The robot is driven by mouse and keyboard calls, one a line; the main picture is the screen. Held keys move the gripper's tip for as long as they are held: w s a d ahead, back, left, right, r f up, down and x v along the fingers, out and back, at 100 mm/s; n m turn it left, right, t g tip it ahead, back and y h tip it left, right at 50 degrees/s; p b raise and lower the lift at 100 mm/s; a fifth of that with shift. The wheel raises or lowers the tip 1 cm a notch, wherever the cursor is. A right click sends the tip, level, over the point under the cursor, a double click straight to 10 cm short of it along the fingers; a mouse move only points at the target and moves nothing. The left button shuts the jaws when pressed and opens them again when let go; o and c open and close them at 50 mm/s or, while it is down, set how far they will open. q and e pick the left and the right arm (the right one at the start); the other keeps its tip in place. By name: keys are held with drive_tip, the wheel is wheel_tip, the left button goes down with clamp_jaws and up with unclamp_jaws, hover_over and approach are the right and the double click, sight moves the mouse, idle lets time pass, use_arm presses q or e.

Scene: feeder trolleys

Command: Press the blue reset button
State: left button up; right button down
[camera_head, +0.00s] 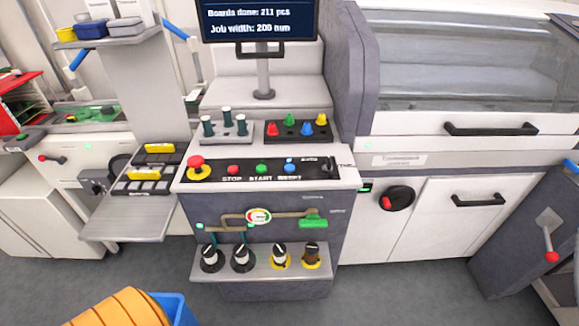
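The blue reset button (291,168) is a small round button on the black sloped panel (215,177) of the central console. It is the rightmost of three small buttons, with a partly legible label below it. The green start button (261,168) and the red stop button (233,170) are to its left. A small light shows just above the blue button. Whether the button is pressed in cannot be told. Neither of my grippers is in view.
A red mushroom button (196,163) on a yellow base sits at the panel's left end. Coloured cones on a black tray (280,138) and dark pegs on a grey block (234,138) stand behind. A monitor (260,20) rises above. A blue bin (181,308) is at the front left.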

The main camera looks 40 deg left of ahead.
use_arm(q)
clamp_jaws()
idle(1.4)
